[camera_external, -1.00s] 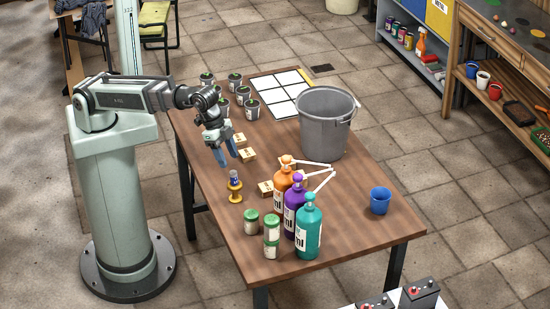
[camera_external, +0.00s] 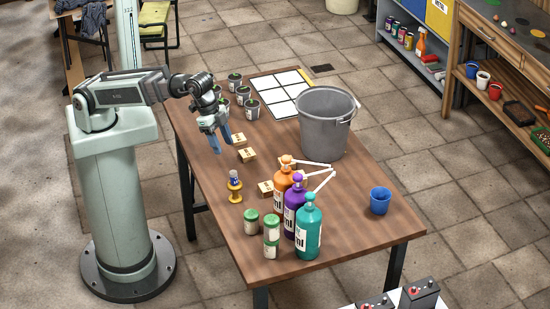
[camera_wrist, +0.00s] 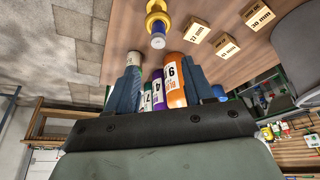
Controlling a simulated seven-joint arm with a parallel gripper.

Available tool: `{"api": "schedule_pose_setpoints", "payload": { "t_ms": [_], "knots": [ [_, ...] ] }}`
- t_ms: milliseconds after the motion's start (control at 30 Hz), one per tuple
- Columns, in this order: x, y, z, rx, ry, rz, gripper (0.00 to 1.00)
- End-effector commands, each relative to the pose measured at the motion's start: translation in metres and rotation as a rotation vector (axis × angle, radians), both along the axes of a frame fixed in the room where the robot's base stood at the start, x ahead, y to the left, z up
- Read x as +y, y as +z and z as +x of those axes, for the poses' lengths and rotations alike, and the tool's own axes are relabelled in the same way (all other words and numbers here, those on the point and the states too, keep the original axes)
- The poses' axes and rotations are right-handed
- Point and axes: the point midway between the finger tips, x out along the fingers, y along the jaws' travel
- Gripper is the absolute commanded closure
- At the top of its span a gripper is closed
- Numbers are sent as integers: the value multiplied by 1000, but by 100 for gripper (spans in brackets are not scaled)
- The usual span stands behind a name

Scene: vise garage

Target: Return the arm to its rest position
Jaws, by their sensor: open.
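My gripper (camera_external: 221,143) hangs over the far left part of the wooden table (camera_external: 330,235), pointing down. In the wrist view its two blue-grey fingers (camera_wrist: 163,90) are spread apart and nothing is held between them. Small labelled wooden blocks (camera_external: 239,140) lie close to the gripper in the outside view. Part of the far pots is hidden behind my arm.
A grey bucket (camera_external: 325,125) stands at the table's right. Orange, purple and teal pump bottles (camera_external: 308,228), green-lidded jars (camera_external: 251,222) and a blue cup (camera_external: 380,201) stand nearer. Dark pots (camera_external: 251,108) and a white-panelled board (camera_external: 283,88) are at the far end.

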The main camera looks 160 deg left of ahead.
Motion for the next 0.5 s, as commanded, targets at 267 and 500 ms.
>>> {"api": "schedule_pose_setpoints", "payload": {
  "t_ms": [267,500],
  "knots": [
    [-15,-21,11,16,-31,-11,48],
    [-69,-87,41,69,-134,-42,48]
  ]
}}
